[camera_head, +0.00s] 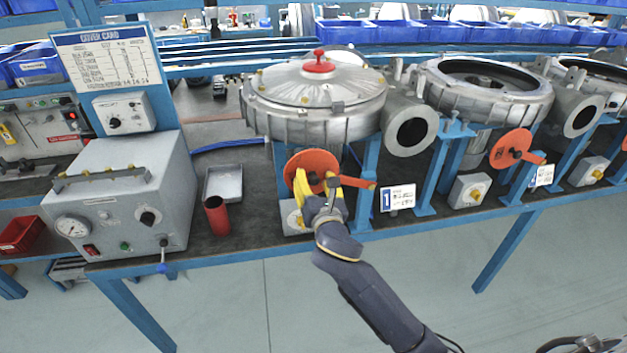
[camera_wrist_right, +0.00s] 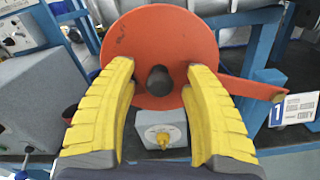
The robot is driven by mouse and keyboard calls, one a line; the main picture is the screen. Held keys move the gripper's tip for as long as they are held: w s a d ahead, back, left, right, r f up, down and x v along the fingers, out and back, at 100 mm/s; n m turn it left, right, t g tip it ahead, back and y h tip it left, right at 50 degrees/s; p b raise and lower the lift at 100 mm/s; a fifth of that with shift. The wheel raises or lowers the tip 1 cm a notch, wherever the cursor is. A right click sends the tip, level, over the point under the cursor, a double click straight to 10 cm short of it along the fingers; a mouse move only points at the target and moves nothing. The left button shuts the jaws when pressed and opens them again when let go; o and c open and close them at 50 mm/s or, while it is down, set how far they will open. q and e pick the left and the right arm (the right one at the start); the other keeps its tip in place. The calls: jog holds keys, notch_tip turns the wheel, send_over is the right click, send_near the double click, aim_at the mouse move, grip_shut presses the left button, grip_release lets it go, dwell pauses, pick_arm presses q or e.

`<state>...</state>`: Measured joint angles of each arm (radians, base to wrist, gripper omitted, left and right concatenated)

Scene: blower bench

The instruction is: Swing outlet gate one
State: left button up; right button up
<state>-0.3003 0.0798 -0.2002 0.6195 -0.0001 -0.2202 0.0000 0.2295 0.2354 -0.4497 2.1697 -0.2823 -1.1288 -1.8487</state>
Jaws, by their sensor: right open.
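The outlet gate of station one is an orange disc (camera_head: 309,166) with a dark central knob (camera_wrist_right: 157,80) and an orange lever (camera_head: 357,182) pointing right. It sits low at the front of the first blower housing (camera_head: 315,102), beside the blue sign marked 1 (camera_head: 397,198). My right gripper (camera_head: 320,184) is in front of the disc. In the right wrist view its yellow fingers (camera_wrist_right: 158,78) are open, one on each side of the knob; I cannot tell whether they touch the disc. The lever (camera_wrist_right: 238,88) lies outside the fingers, to the right. My left gripper is not in view.
A second housing (camera_head: 482,92) with its own orange disc (camera_head: 510,149) stands to the right. A grey switch box with a yellow knob (camera_wrist_right: 162,137) sits below gate one. A red cup (camera_head: 216,216), a metal tray (camera_head: 223,182) and a gauge box (camera_head: 120,195) are left.

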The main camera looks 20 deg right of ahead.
jog(key=shift+o, duration=0.2)
grip_shut()
dwell(0.3)
